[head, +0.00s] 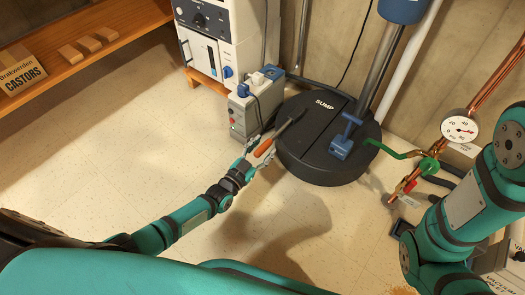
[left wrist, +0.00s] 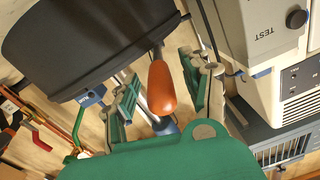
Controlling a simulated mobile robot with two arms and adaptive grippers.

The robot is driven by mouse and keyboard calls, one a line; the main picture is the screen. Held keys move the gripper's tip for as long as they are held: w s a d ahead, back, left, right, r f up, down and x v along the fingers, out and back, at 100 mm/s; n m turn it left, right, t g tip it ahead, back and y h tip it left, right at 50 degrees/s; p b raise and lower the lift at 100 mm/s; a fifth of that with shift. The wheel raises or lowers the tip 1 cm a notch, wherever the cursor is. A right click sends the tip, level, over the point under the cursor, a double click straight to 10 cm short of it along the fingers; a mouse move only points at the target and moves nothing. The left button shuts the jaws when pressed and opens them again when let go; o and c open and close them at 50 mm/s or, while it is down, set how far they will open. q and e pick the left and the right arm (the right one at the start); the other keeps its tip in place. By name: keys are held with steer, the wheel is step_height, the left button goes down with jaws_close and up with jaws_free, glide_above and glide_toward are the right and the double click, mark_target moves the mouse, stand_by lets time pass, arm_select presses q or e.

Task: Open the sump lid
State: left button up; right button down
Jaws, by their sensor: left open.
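The sump (head: 322,170) is a squat black round tub with a dark lid (head: 316,103) marked "SUMP". The lid looks closed, lying flat. A dark bar with an orange handle (head: 264,148) reaches from the lid's upper face out over the left rim. My left gripper (head: 256,149) is at the orange handle, left of the tub. In the left wrist view, the orange handle (left wrist: 161,88) shows between the spread fingers of my left gripper (left wrist: 160,76). I cannot tell whether either finger touches it. My right gripper is out of view.
A grey box (head: 243,112) with buttons stands close left of the sump, near a white cabinet (head: 215,40). A blue T-shaped fitting (head: 343,138) and a pipe rise at the lid's right. Copper pipes with a gauge (head: 459,129) are right. Floor at left is clear.

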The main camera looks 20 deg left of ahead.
arm_select(q)
steer(key=shift+c, duration=0.3)
jaws_close()
steer(key=shift+r, duration=0.15)
